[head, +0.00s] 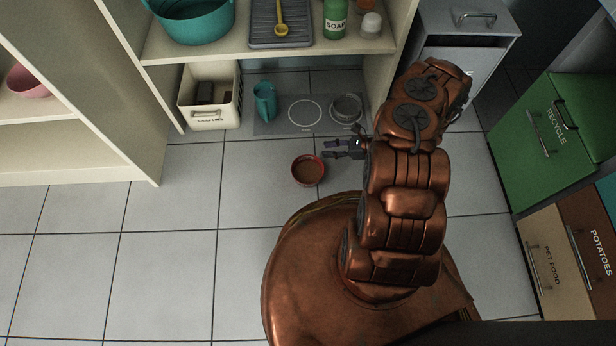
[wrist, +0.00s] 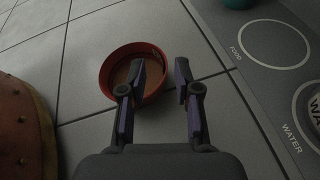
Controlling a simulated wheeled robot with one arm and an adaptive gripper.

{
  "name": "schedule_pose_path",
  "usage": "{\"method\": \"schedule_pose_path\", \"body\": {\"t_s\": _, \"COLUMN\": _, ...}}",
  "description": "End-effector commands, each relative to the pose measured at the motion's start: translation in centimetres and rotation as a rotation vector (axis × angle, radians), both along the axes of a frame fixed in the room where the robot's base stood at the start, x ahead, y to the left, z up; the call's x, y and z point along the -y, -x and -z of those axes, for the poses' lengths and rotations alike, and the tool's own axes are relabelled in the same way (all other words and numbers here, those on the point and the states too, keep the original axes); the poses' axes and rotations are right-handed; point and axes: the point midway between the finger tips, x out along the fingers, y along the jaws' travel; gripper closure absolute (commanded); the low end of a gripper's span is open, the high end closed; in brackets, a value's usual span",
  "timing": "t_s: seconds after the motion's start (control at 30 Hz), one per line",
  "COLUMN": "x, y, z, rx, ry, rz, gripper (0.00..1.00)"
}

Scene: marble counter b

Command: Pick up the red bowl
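The red bowl (head: 308,170) sits on the tiled floor, with something brown inside it. It also shows in the wrist view (wrist: 106,76), upright. My gripper (head: 326,149) is beside the bowl's upper right in the head view. In the wrist view my gripper (wrist: 159,72) is open, with a gap between its fingers. The left finger overlaps the bowl and hides part of its inside. The right finger is just outside the bowl's right rim. Whether either finger touches the bowl cannot be told.
A grey mat (head: 304,129) marked FOOD and WATER lies behind the bowl. It carries a grey bowl (head: 346,104) and a teal pitcher (head: 265,103). A white bin (head: 207,117) stands under the shelf (head: 167,51). The floor (head: 168,195) left of the bowl is clear.

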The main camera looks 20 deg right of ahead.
Motion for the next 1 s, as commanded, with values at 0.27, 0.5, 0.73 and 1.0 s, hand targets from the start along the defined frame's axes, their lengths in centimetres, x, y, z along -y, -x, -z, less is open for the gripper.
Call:
{"method": "schedule_pose_path", "body": {"t_s": 0.27, "x": 0.8, "y": 1.1, "z": 3.6, "rx": -0.039, "ry": -0.002, "rz": 0.053, "gripper": 0.68}}
{"method": "schedule_pose_path", "body": {"t_s": 0.5, "x": -1.0, "y": 0.0, "z": 4.4, "rx": -0.038, "ry": -0.003, "rz": 0.051, "gripper": 0.68}}
{"method": "schedule_pose_path", "body": {"t_s": 0.73, "x": -2.7, "y": -1.4, "z": 5.4, "rx": -0.04, "ry": -0.005, "rz": 0.051, "gripper": 0.68}}
{"method": "schedule_pose_path", "body": {"t_s": 1.0, "x": -4.7, "y": -2.9, "z": 6.1, "rx": -0.039, "ry": 0.0, "rz": 0.051, "gripper": 0.68}}
